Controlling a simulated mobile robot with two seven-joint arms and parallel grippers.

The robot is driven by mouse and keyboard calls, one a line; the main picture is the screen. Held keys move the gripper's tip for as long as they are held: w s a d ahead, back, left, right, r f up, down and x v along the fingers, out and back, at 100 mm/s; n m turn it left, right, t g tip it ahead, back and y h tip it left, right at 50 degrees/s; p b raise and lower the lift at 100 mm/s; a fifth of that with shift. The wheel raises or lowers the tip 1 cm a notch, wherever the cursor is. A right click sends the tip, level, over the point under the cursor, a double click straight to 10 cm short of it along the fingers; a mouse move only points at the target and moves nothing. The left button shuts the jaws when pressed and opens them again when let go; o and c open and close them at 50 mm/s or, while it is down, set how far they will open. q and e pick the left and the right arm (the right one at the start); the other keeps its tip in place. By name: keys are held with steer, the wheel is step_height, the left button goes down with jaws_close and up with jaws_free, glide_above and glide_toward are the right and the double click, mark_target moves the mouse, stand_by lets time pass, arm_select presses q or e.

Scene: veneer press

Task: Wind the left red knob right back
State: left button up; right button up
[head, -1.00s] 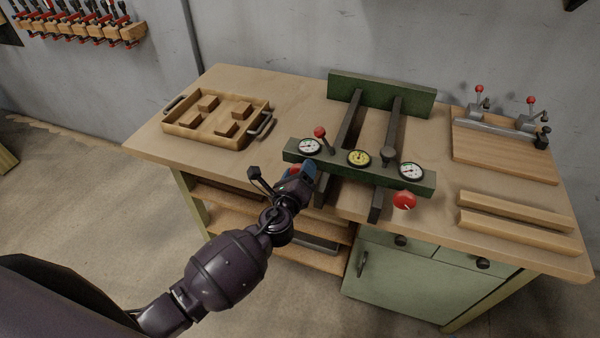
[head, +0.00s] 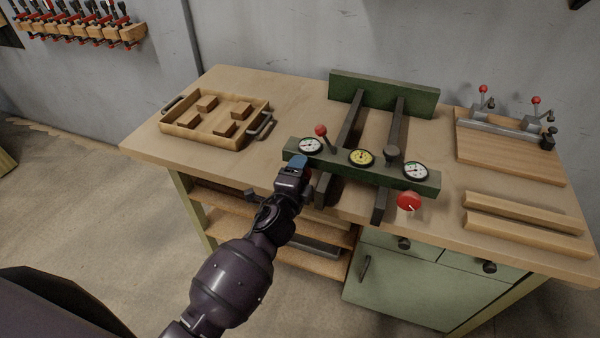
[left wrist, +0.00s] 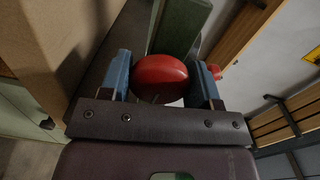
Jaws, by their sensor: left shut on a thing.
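The left red knob (left wrist: 160,78) shows in the left wrist view as a rounded red disc between the two blue fingers of my left gripper (left wrist: 164,80). In the head view my left gripper (head: 299,165) is at the left front of the green press beam (head: 424,184), under the left white dial (head: 311,146). It is shut on the knob, which it hides in the head view. The right red knob (head: 408,201) sticks out freely from the beam's right front, with a small white mark on it. My right gripper is not in view.
A lever with a red ball (head: 321,131) stands close behind my left gripper. A wooden tray (head: 187,131) with several blocks lies at the left. Two wood strips (head: 525,238) and a board (head: 510,160) with clamps lie at the right.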

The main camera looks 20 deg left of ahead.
arm_select(q)
steer(key=n, duration=0.2)
steer(key=shift+n, duration=0.4)
steer(key=n+p, duration=0.1)
steer(key=n, duration=0.1)
steer(key=shift+n, duration=0.3)
steer(key=n, duration=0.2)
steer(key=shift+n+p, duration=0.3)
steer(key=shift+p, duration=0.05)
steer(key=n+p, duration=0.1)
steer(key=n, duration=0.2)
steer(key=shift+d+h, duration=0.1)
steer(key=shift+h, duration=0.2)
steer(key=shift+f+n+p, duration=0.1)
steer(key=shift+n+p, duration=0.5)
steer(key=shift+n, duration=1.1)
steer(key=shift+n+p, duration=0.5)
steer(key=shift+n, duration=0.3)
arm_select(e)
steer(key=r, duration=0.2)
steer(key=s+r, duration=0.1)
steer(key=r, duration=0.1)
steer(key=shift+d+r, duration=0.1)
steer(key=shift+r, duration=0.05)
arm_select(q)
steer(key=shift+f+n, duration=0.1)
steer(key=shift+n, duration=0.2)
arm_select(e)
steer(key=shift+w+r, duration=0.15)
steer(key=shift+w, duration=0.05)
